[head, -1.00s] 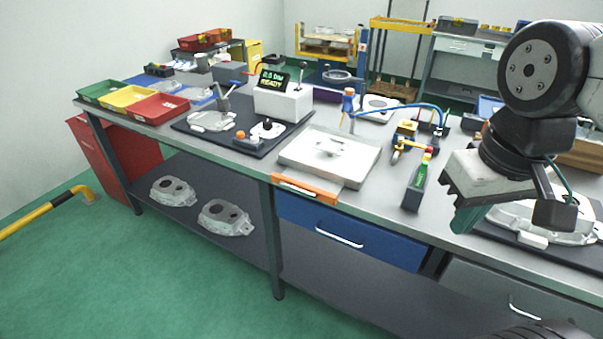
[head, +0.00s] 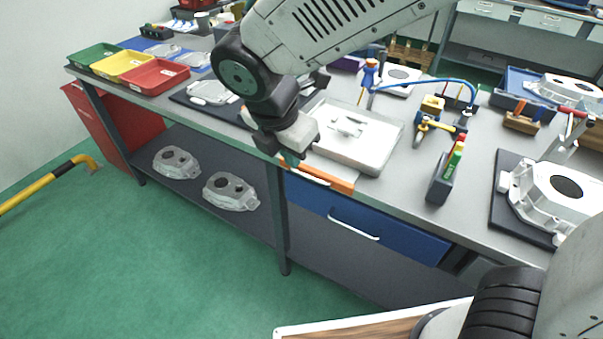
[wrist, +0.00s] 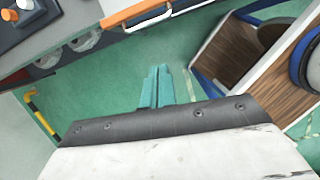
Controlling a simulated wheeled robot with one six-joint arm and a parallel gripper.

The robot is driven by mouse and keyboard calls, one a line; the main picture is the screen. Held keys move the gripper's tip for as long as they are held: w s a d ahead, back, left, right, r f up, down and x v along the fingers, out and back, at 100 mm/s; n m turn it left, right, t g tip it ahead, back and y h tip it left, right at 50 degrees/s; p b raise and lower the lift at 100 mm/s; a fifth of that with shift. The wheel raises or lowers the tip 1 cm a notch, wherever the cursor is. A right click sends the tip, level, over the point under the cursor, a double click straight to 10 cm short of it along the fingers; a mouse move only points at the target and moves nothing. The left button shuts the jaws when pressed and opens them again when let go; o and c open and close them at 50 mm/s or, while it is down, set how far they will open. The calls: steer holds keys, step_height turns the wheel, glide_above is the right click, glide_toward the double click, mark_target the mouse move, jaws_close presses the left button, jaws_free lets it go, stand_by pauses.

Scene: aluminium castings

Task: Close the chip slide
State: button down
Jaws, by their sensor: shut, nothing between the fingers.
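The chip slide (head: 340,176) is a thin grey plate with an orange front strip (head: 325,178). It sticks out from under a pale block-shaped fixture (head: 372,144) at the bench's front edge, above a blue drawer. My gripper (head: 290,160), with teal fingers, points down by the left end of the orange strip. I cannot tell if it touches the strip. The wrist view shows the teal fingers (wrist: 157,88) together and empty, with green floor behind them. An orange piece, apparently the strip, shows at that view's top edge. My wrist hides part of the bench behind the gripper.
The blue drawer's white handle (head: 353,228) juts out below the slide. A dark holder (head: 446,180) with green and red items stands to the right. A casting (head: 560,195) sits on a black mat at far right. Open floor lies before the bench.

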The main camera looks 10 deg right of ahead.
mark_target(301, 175)
steer(key=shift+n, duration=0.7)
steer(key=shift+w+r+x, duration=0.1)
steer(key=shift+w+x, duration=0.35)
steer(key=shift+x, duration=1.6)
steer(key=shift+w+r+x, duration=0.1)
steer(key=shift+w+x, duration=0.35)
steer(key=shift+x, duration=1.6)
steer(key=shift+w+r+x, duration=0.15)
steer(key=shift+w+x, duration=0.25)
steer(key=shift+x, duration=1.65)
steer(key=shift+d, duration=0.1)
